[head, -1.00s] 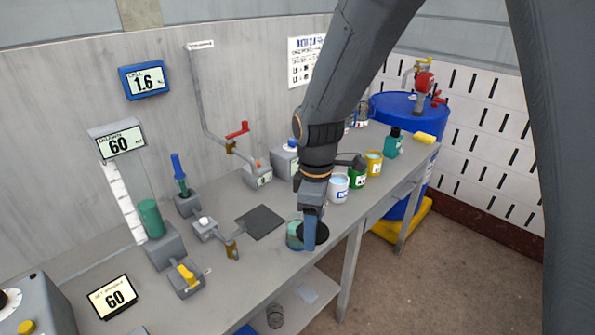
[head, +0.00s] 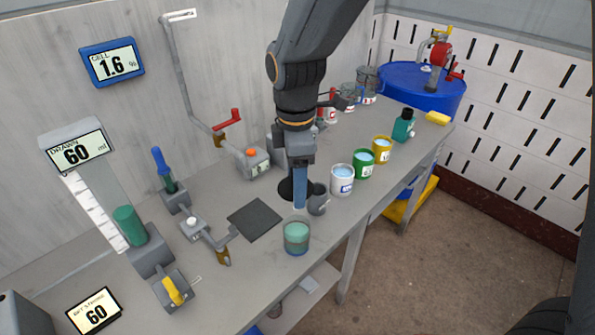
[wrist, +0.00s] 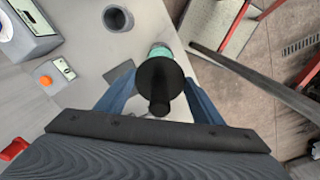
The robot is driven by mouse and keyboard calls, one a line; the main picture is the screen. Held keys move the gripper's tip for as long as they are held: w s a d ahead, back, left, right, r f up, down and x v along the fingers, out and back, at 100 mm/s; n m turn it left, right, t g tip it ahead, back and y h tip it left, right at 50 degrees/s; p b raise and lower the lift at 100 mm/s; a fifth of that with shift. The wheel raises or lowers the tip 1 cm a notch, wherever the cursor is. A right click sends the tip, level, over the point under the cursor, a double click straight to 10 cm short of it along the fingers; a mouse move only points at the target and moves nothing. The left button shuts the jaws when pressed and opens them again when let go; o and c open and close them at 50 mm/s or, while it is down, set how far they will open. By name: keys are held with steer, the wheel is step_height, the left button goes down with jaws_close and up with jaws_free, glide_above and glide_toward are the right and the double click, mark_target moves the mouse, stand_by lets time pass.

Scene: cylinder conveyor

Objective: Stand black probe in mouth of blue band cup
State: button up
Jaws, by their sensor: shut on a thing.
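The black probe, a dark disc with a short stem, is held between my gripper's blue fingers (wrist: 160,108); its disc (wrist: 158,76) fills the middle of the wrist view. In the head view my gripper (head: 300,203) points down over the bench, and the disc (head: 286,189) shows partly behind the fingers.
A glass of teal liquid (head: 296,240) stands in front, near the bench edge. Green (head: 363,168) and yellow (head: 382,153) cups stand beyond the blue band cup. A dark mat (head: 255,219) lies left.

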steer(key=shift+s, duration=0.1)
stand_by(0.3)
steer(key=shift+d+f+b, duration=0.1)
steer(key=shift+f+b, duration=0.85)
steer(key=shift+f, duration=1.35)
steer(key=shift+f, duration=0.15)
step_height(320, 180, down, 6)
steer(key=shift+r+b, duration=0.15)
steer(key=shift+b, duration=0.95)
stand_by(1.1)
steer(key=shift+f+b, duration=0.3)
steer(key=shift+f, duration=0.6)
steer(key=shift+f, duration=0.1)
stand_by(0.7)
steer(key=o, duration=1.2)
